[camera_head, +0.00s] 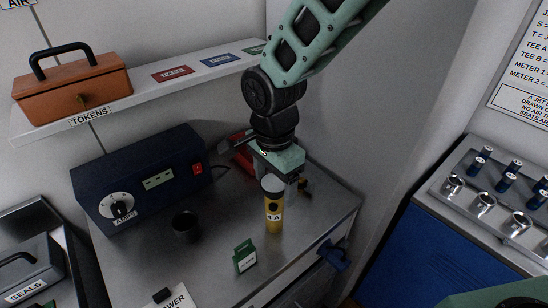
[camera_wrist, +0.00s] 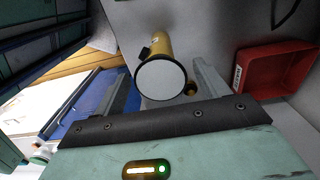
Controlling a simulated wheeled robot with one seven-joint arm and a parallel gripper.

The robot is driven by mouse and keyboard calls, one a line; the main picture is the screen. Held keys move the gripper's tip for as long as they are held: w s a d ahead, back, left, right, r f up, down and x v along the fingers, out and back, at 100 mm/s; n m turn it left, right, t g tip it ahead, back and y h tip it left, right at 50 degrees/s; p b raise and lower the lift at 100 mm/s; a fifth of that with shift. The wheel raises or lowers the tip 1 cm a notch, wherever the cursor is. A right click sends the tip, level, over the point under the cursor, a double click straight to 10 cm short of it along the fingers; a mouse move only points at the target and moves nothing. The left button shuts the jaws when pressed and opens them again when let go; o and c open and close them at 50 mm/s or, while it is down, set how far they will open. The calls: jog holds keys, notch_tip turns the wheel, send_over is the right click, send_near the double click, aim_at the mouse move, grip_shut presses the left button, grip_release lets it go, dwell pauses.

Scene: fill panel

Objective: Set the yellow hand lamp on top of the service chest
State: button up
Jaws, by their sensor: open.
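The yellow hand lamp (camera_head: 273,214) stands upright on a grey metal top near its front right edge, white face up, with a "4 A" label. In the wrist view the lamp (camera_wrist: 160,75) shows its round pale face and a black switch on its side. My gripper (camera_head: 285,190) points down at the lamp's upper end, partly hidden behind it. It is open, with a finger on each side of the lamp in the wrist view and gaps between. No label names the service chest; the grey cabinet (camera_head: 312,228) under the lamp may be it.
A green card (camera_head: 244,256), a black cup (camera_head: 186,226) and a dark blue meter box (camera_head: 140,178) stand left of the lamp. A red tray (camera_wrist: 275,68) lies behind my gripper. A blue handle (camera_head: 334,256) sticks out from the cabinet front. A shelf (camera_head: 150,100) hangs above.

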notch_tip(320, 180, up, 9)
jog(key=shift+b, duration=0.55)
jog(key=s+d+f+n, duration=0.1)
jog(key=s+d+n, duration=0.4)
jog(key=s+n, duration=0.4)
jog(key=s+d+f+n, duration=0.1)
jog(key=s+d+n, duration=0.4)
jog(key=s+n, duration=0.4)
jog(key=shift+f+n+y, duration=0.2)
jog(key=shift+n+y, duration=0.1)
jog(key=shift+n, duration=0.2)
jog(key=shift+w, duration=0.1)
